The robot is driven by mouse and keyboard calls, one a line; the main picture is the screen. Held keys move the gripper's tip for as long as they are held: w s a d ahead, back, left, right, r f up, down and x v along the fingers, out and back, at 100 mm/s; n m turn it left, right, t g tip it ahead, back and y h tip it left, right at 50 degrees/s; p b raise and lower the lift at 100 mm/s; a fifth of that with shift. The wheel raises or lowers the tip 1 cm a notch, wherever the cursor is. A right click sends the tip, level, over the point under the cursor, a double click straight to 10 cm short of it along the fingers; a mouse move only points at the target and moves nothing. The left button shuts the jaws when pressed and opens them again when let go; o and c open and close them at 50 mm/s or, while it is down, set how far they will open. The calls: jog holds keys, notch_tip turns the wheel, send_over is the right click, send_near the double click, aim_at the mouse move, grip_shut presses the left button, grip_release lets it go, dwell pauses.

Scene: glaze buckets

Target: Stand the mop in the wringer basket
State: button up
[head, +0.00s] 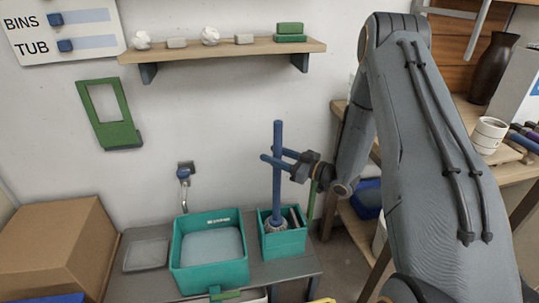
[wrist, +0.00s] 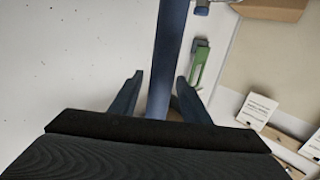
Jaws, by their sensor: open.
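The mop (head: 277,185) stands nearly upright, its blue handle up and its grey head low inside the teal wringer basket (head: 284,243). The basket is the smaller teal box at the right of the grey bench. My gripper (head: 271,155) is at the upper part of the handle, reaching in from the right. In the wrist view the handle (wrist: 168,55) runs between the two spread fingers of my gripper (wrist: 157,82), with a gap visible on both sides. The bottom of the mop head is hidden by the basket's front wall.
A larger teal tub (head: 208,266) with greyish liquid stands left of the basket. A grey tray (head: 146,254) and a cardboard box (head: 60,245) are further left. A wall shelf (head: 222,50) holds small pieces above. A green frame (head: 108,113) hangs on the wall.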

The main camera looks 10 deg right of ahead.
jog(key=b+v, duration=0.1)
jog(key=v, duration=0.9)
jog(key=w+d+m+g+h, duration=0.2)
jog(key=w+m+h, duration=0.15)
jog(key=h, duration=0.45)
jog(key=s+d+r+m+g+h, duration=0.2)
jog(key=s+r+g+h, duration=0.1)
jog(key=s+h, duration=0.3)
jog(key=s+a+r+m+g, duration=0.1)
jog(key=s+a+g, duration=0.1)
jog(key=s, duration=0.6)
jog(key=s+a+r+m+g, duration=0.1)
jog(key=s+a+g, duration=0.2)
jog(key=s, duration=0.5)
jog(key=s+a+r+m+g+y, duration=0.1)
jog(key=s+a+m+g, duration=0.1)
jog(key=s, duration=0.7)
jog(key=shift+a+r+g, duration=0.4)
jog(key=shift+a, duration=0.4)
jog(key=shift+a+r, duration=0.1)
jog(key=shift+a+r+n+p, duration=0.2)
jog(key=shift+a+n+p, duration=0.05)
jog(key=shift+a+p, duration=0.25)
